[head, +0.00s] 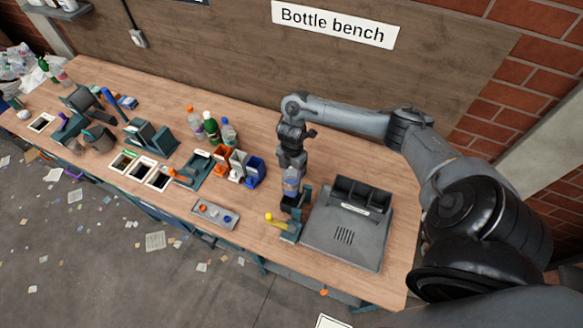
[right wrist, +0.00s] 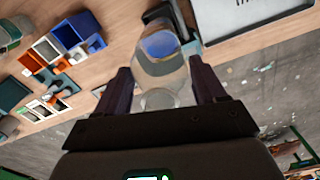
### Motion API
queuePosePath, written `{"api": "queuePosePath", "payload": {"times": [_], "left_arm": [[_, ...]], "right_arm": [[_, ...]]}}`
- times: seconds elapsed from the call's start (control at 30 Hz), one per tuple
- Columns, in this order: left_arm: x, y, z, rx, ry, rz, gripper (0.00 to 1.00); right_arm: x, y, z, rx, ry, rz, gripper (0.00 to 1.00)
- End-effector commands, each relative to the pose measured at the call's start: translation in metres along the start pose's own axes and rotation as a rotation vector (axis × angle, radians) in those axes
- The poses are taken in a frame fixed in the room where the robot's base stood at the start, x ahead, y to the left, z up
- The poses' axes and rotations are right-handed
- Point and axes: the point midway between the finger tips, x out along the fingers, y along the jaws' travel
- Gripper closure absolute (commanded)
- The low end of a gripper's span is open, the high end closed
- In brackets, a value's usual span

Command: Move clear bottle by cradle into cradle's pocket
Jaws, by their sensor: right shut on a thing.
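My right gripper (head: 291,172) hangs over the bench, just left of the grey sloped console. It is shut on a clear bottle (head: 291,186) with a blue part. In the right wrist view, the bottle (right wrist: 160,68) stands between the two fingers (right wrist: 165,88). A dark teal holder (head: 293,228), which looks like the cradle, sits below the bottle at the console's left side. A dark part (right wrist: 158,12) shows beyond the bottle in the right wrist view. I cannot tell whether the bottle touches the holder, and its pocket is hidden. My left gripper is not in view.
The grey console (head: 345,235) stands close on the right. A yellow-knobbed lever (head: 270,217) and a button panel (head: 214,213) lie to the left. Blue (head: 255,172) and orange bins and several bottles (head: 210,126) stand further left. Bare bench lies between.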

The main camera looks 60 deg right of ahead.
Motion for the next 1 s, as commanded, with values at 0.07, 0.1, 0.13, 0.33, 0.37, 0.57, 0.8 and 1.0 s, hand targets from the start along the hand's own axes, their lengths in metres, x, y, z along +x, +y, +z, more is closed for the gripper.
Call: {"api": "queuePosePath", "payload": {"times": [0.07,0.1,0.13,0.33,0.37,0.57,0.8,1.0], "left_arm": [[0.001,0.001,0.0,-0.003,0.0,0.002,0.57],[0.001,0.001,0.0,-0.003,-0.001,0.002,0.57],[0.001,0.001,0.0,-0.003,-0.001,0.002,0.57],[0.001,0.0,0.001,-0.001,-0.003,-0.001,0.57],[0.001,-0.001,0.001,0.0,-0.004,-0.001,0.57],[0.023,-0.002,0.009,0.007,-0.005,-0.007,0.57],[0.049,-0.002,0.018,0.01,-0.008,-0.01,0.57],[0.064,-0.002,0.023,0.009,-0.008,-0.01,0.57]], "right_arm": [[0.009,-0.001,-0.002,0.003,0.004,-0.003,0.82],[0.012,-0.002,-0.001,0.003,0.004,-0.004,0.82],[0.016,-0.002,-0.002,0.004,0.005,-0.005,0.82],[0.038,-0.002,-0.001,0.004,0.004,-0.006,0.82],[0.042,-0.003,-0.001,0.005,0.004,-0.007,0.82],[0.071,-0.002,0.0,0.003,0.001,-0.004,0.82],[0.098,-0.002,0.0,0.002,0.002,-0.004,0.82],[0.113,-0.002,0.0,0.002,0.001,-0.003,0.82]]}}
